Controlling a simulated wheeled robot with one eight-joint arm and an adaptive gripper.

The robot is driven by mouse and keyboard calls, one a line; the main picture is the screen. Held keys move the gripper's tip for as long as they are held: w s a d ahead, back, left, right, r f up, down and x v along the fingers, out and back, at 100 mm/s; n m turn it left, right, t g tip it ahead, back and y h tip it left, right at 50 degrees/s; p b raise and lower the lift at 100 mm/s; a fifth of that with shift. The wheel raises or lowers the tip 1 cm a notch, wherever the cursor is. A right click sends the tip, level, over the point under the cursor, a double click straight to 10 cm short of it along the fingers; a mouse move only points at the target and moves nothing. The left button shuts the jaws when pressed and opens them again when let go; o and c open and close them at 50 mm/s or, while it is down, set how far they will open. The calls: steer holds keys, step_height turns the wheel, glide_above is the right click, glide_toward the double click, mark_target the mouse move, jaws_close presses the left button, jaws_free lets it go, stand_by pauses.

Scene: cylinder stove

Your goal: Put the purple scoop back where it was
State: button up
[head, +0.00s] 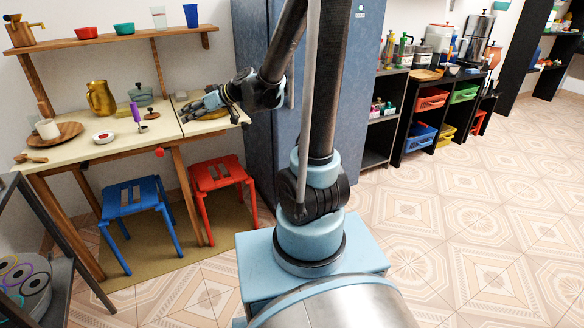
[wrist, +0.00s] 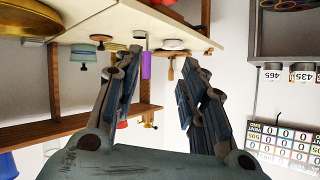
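The purple scoop (head: 135,112) shows as a small upright purple shape on the wooden table (head: 95,153), between a white bowl (head: 103,138) and a teal pot (head: 142,95). What it rests on or in is too small to tell. In the wrist view, which looks upside down, a purple piece (wrist: 146,66) shows between my fingers but farther off. My gripper (head: 203,104) is over the right part of the table, to the right of the scoop and apart from it. Its fingers (wrist: 155,82) are spread with nothing between them.
A gold pitcher (head: 101,98) stands at the table's back. A wooden plate with a white mug (head: 47,129) is at the left. A shelf (head: 110,38) with bowls and cups hangs above. Blue (head: 137,208) and red (head: 219,180) stools stand in front. A tall blue cabinet (head: 262,60) is at the right.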

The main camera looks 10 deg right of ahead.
steer(key=s+d+f+m+g+h, duration=0.1)
steer(key=s+d+f+m+h, duration=0.2)
steer(key=s+d, duration=0.5)
steer(key=s+d+f+m+g+h, duration=0.1)
steer(key=s+d+f+m+h, duration=0.2)
steer(key=s+d, duration=0.6)
steer(key=s+d+f+m+g+h, duration=0.1)
steer(key=s+d+f+m+h, duration=0.3)
steer(key=s+d, duration=0.5)
steer(key=d+h, duration=0.1)
steer(key=d, duration=0.2)
steer(key=shift+a, duration=0.1)
